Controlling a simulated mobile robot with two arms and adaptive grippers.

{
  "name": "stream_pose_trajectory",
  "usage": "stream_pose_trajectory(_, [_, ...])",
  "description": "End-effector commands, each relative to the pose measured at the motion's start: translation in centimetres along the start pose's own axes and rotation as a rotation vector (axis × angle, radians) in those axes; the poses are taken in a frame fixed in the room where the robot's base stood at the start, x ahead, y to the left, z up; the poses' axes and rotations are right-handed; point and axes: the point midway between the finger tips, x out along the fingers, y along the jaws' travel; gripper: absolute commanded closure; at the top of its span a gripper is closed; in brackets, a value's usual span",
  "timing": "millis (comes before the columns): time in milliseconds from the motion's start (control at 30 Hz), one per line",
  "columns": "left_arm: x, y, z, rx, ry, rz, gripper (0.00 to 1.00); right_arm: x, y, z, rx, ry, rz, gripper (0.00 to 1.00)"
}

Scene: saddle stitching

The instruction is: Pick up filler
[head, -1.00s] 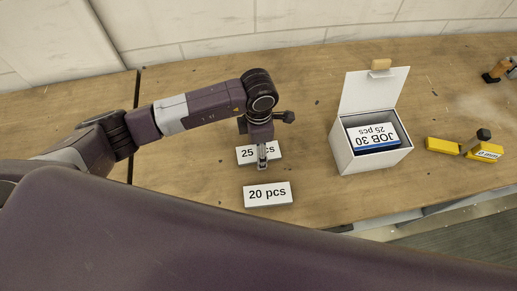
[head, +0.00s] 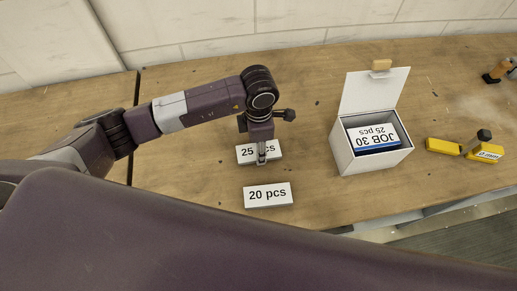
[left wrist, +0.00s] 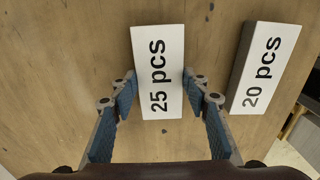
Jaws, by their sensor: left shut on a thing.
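The filler appears as a white block labelled "25 pcs" (head: 246,156); it lies on the wooden table, and its label is partly hidden by my gripper in the head view. My left gripper (head: 261,157) points down at this block. In the left wrist view its two fingers (left wrist: 159,78) are on the long sides of the "25 pcs" block (left wrist: 157,45), and it is shut on it. A second white block labelled "20 pcs" (head: 268,196) lies nearer the front, apart from the gripper; it also shows in the left wrist view (left wrist: 265,65). My right gripper is out of view.
Table between block and box is clear.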

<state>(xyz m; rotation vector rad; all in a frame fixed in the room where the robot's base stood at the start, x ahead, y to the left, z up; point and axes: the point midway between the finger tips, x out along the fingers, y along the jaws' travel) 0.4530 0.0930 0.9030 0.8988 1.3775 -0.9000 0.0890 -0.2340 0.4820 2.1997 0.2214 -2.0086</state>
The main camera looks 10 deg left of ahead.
Motion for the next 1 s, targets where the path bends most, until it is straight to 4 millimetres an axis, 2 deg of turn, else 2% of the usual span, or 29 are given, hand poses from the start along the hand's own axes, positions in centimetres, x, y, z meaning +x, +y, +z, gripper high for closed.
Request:
stream_pose_trajectory(167, [-2.5, 0.2, 0.1, 0.002, -0.004, 0.006, 0.76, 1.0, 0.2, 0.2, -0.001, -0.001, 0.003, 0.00])
stream_pose_trajectory(500, [-11.7, 0.2, 0.1, 0.001, -0.005, 0.008, 0.76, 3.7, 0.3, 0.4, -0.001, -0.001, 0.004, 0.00])
stream_pose_trajectory(700, [-16.3, 0.0, 0.1, 0.002, -0.004, 0.006, 0.76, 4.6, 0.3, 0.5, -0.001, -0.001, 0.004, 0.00])
stream_pose_trajectory(800, [-17.5, 0.1, 0.0, 0.001, -0.001, 0.005, 0.76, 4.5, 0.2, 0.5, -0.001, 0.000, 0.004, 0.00])
stream_pose_trajectory(1000, [-18.8, 0.0, 0.0, 0.000, 0.000, 0.002, 0.76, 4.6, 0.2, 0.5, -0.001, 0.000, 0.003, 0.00])
